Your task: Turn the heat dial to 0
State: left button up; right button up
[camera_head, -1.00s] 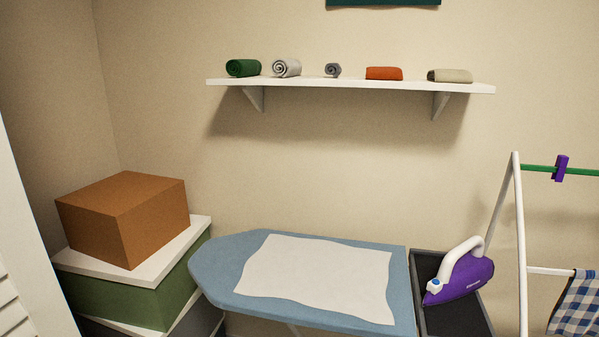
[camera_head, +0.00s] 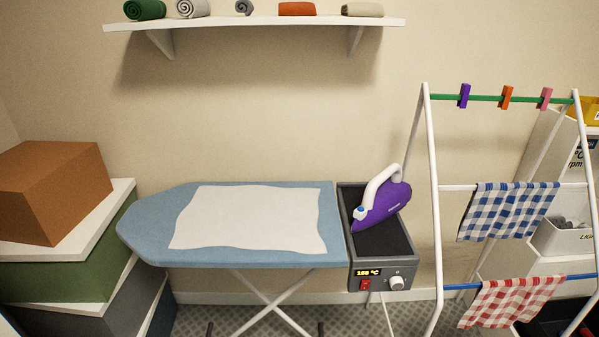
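The heat dial (camera_head: 397,283) is a round pale knob on the front panel of the dark grey iron station (camera_head: 410,262). Its pointer mark is too small to read. To its left, a lit amber display (camera_head: 368,272) seems to read 160 °C, above a red switch (camera_head: 365,285). A purple and white iron (camera_head: 384,205) rests on the station's top tray. Neither of my grippers is in view.
A blue ironing board (camera_head: 150,222) with a white cloth (camera_head: 250,218) stands left of the station. A white drying rack (camera_head: 433,190) with checked cloths (camera_head: 508,210) stands to the right. Stacked boxes (camera_head: 55,190) fill the left. A pale cord hangs below the station.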

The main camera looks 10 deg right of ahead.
aim_at(396, 283)
jog(key=z, duration=1.2)
